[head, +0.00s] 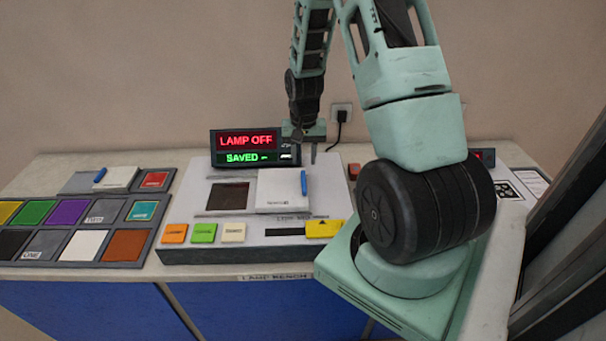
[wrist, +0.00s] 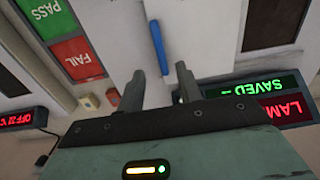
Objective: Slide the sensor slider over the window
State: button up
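The sensor slider (head: 278,192) is a white plate with an upright blue handle (head: 304,182) at its right edge. It lies on the grey console, right of the dark square window (head: 228,197), which is mostly uncovered. In the wrist view the blue handle (wrist: 158,47) stands just beyond my fingertips, the white slider (wrist: 198,35) lies to its right, and the dark window (wrist: 272,24) is farther right. My gripper (head: 306,150) is above and behind the handle; in the wrist view my gripper (wrist: 160,82) has its fingers apart with nothing between them.
A display (head: 247,149) reading LAMP OFF and SAVED stands behind the console. Orange, green and cream buttons (head: 203,233) and a yellow label (head: 324,229) line its front. At left are a color swatch tray (head: 150,242) and another white plate with blue handle (head: 118,178).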

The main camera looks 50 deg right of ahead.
aim_at(304, 180)
notch_tip(304, 180, down, 8)
jog(key=shift+r+p, duration=0.1)
jog(key=shift+p, duration=0.65)
grip_shut()
